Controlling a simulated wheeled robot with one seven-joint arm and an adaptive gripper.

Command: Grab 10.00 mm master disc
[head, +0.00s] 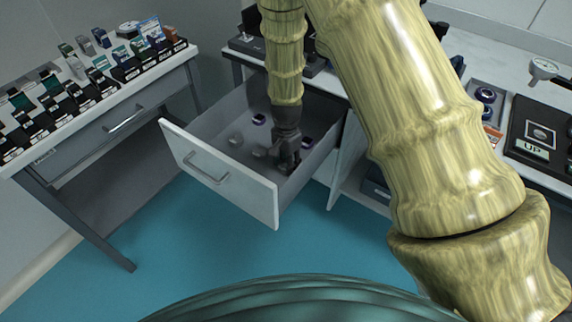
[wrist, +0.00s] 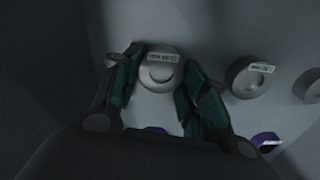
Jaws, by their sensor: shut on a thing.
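A pale grey disc (wrist: 160,72) with a small white label sits between my gripper's two green-faced fingers in the wrist view; the label's print is too small to read. My gripper (wrist: 161,78) is shut on this disc, with one finger on each side. In the head view my gripper (head: 286,166) reaches down into an open drawer (head: 215,180), near the front panel. The held disc cannot be made out in the head view.
Two more grey discs (wrist: 249,79) (wrist: 308,86) lie to the right in the wrist view. Purple-rimmed rings (head: 258,119) (head: 306,143) also lie in the drawer. Drawer walls surround my gripper. A left table (head: 120,95) carries several boxed items; a right bench holds instruments.

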